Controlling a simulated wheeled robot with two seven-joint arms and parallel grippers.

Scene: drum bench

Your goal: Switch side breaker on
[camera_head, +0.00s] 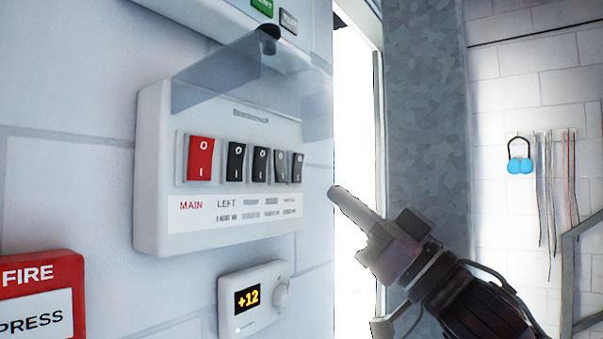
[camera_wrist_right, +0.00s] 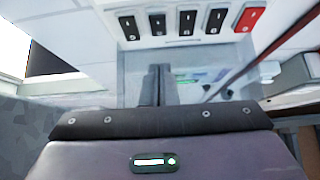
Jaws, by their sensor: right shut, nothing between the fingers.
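A white breaker panel (camera_head: 152,190) is on the wall, with its clear cover (camera_head: 235,78) raised. It holds a red switch (camera_head: 200,158) over the label MAIN and several black switches (camera_head: 236,162) to its right; the first is labelled LEFT. The other labels are too blurred to read, so I cannot tell which is the side breaker. My right gripper (camera_head: 345,198) is shut and empty, just right of the panel and apart from the switches. In the right wrist view, the gripper (camera_wrist_right: 157,88) points toward the panel, with the red switch (camera_wrist_right: 249,18) at upper right. My left gripper is not in view.
A thermostat (camera_head: 253,298) reading +12 is below the panel, and a red fire box (camera_head: 50,264) is at lower left. A bright opening (camera_head: 352,130) is behind my right gripper. Blue ear defenders (camera_head: 520,163) and cables hang on the far wall.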

